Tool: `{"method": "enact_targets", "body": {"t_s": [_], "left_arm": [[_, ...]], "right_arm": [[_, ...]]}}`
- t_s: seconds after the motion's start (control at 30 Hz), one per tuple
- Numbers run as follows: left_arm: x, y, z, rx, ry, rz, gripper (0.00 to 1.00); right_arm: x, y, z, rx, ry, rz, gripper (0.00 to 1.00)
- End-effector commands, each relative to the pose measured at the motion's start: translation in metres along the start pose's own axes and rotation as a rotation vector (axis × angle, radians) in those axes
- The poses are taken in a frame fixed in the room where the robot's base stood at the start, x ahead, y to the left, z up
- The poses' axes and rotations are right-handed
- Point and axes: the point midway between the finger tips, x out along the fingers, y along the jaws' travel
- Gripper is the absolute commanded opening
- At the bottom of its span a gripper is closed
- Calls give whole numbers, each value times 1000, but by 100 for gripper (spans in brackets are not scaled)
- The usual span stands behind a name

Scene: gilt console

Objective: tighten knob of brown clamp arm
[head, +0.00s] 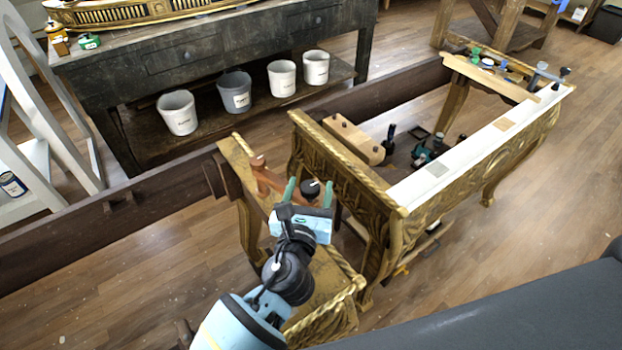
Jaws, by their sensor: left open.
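The brown clamp arm (268,181) is a reddish-brown wooden piece at the end of the gilt console (238,150), left of centre. A dark round knob (311,187) with a pale mark on top is beside it. My left gripper (308,188) is open, with its two green fingertips on either side of the knob in the picture. I cannot tell whether the fingers touch the knob. The gripper's body hides what is below the knob. My right gripper is not in view.
The gilt console's carved frame (400,212) stands close to the right of my left gripper. A wooden block (352,138) and several small tools lie inside and at the far end. Floor is clear at left.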

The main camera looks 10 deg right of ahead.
Motion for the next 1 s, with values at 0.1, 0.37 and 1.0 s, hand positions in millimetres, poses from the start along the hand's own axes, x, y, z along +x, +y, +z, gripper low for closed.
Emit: {"method": "enact_targets", "body": {"t_s": [0.1, 0.37, 1.0], "left_arm": [[15, 0, -2, -1, 2, 0, 59], [29, 0, 0, -1, 1, 0, 59], [28, 0, 0, 0, 0, -1, 14]], "right_arm": [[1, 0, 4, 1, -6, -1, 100], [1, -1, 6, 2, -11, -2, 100], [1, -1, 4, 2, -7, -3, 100]]}}
